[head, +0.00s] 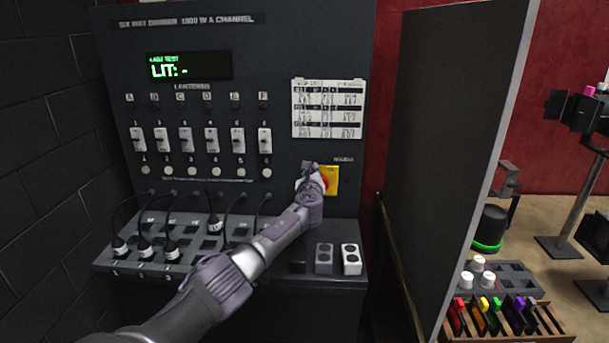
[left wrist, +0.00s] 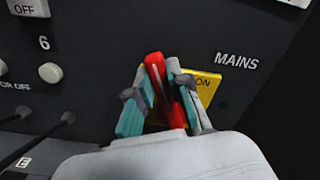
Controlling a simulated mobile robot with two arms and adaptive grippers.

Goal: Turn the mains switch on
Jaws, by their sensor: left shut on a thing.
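The mains switch is a red handle (left wrist: 164,88) on a yellow plate (left wrist: 208,85) marked ON, beside the word MAINS in the left wrist view. In the head view the yellow plate (head: 332,180) sits at the lower right of the dark panel, with a little red showing. My left gripper (left wrist: 163,95) is shut on the red handle, one teal-padded finger on each side. The handle leans a little from upright in that view. In the head view my left gripper (head: 309,174) covers most of the switch. My right gripper is not in view.
The panel (head: 275,60) has a lit display (head: 189,66) reading "LIT: -", a row of sliders and a label card (head: 327,108). Plugged cables stand on the ledge (head: 185,238) below. A dark partition (head: 445,150) rises close on the right.

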